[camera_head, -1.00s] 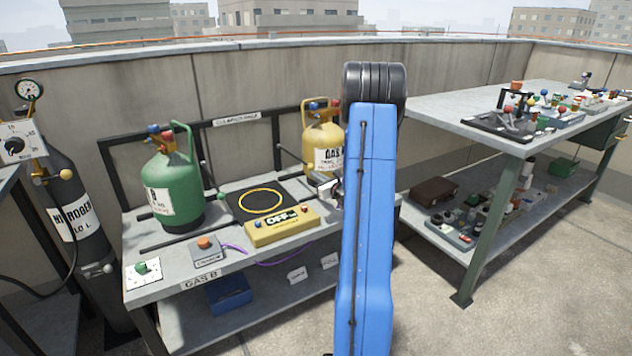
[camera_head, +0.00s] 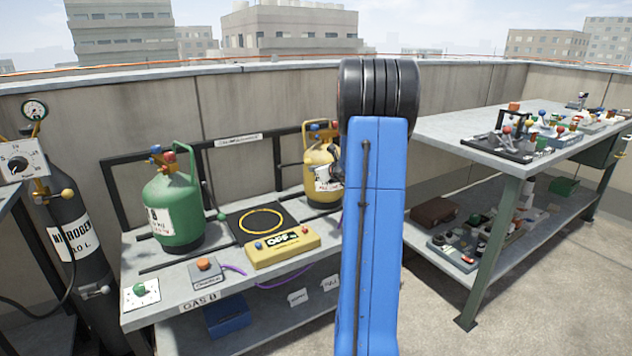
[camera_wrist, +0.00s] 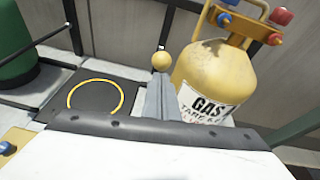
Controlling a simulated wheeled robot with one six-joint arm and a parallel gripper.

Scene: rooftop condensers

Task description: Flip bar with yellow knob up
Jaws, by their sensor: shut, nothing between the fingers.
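My gripper (camera_wrist: 161,84) is shut and empty. Its fingertips point at the knob and appear just below it in the picture; I cannot tell whether they touch. In the head view my blue arm hides this knob and most of the gripper.
A yellow gas cylinder (camera_wrist: 212,80) stands close right of the gripper. The green cylinder (camera_head: 172,208) is further left. A yellow ring (camera_head: 260,221) lies on a black plate, behind a yellow OFF box (camera_head: 282,248). A workbench (camera_head: 470,135) stands at right.

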